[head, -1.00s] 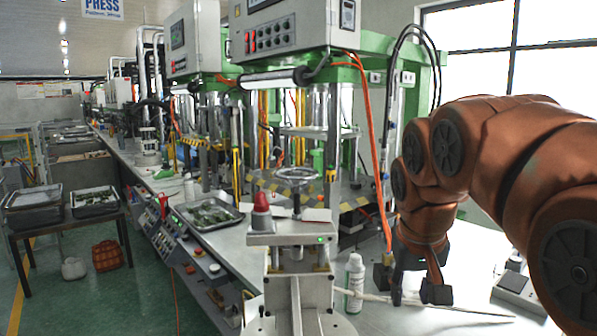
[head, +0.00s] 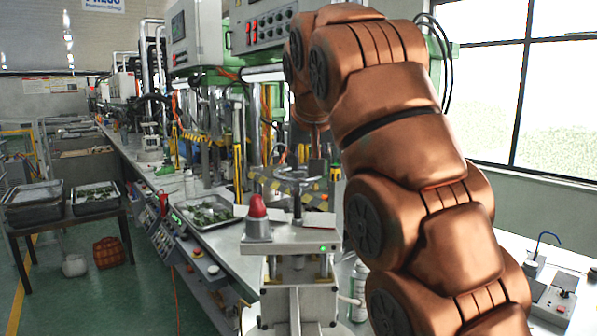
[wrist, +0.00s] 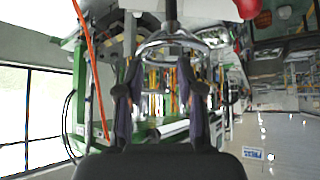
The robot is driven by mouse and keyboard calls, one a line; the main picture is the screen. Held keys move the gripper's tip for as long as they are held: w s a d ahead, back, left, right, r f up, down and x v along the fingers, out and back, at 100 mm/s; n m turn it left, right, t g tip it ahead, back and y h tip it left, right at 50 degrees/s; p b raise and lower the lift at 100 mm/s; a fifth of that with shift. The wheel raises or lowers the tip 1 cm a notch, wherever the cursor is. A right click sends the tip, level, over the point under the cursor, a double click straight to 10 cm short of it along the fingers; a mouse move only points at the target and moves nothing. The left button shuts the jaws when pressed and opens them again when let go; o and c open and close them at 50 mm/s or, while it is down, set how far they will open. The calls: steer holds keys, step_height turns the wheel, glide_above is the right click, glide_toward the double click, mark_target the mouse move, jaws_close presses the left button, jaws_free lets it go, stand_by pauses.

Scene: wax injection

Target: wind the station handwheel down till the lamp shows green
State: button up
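The station handwheel (wrist: 172,42) is a chrome ring on a dark shaft, upside down at the top of the wrist view. In the head view it (head: 277,181) is partly hidden by my arm and gripper. My gripper (wrist: 160,68) is open, with its two dark fingers apart and pointing at the wheel rim. Nothing is seen between the fingers; whether they touch the rim I cannot tell. In the head view the gripper (head: 309,166) is small and partly covered. A small green light (head: 322,248) shows on the front of the station's grey plate (head: 285,242).
A red dome (head: 257,207) stands on the plate, left of the wheel. A metal tray (head: 208,213) lies behind it on the bench. A white bottle (head: 358,290) stands right of the station. Press cabinets (head: 262,30) and yellow-black striped bars stand behind.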

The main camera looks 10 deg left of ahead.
mark_target(297, 172)
steer(key=shift+w+a+r, duration=0.2)
steer(key=shift+a+r, duration=0.05)
steer(key=shift+a, duration=0.2)
steer(key=shift+w+a+r, duration=0.2)
steer(key=shift+a+r, duration=0.05)
steer(key=shift+a, duration=0.2)
steer(key=shift+p+x, duration=0.4)
steer(key=shift+x, duration=3.4)
steer(key=shift+a, duration=0.1)
jaws_close()
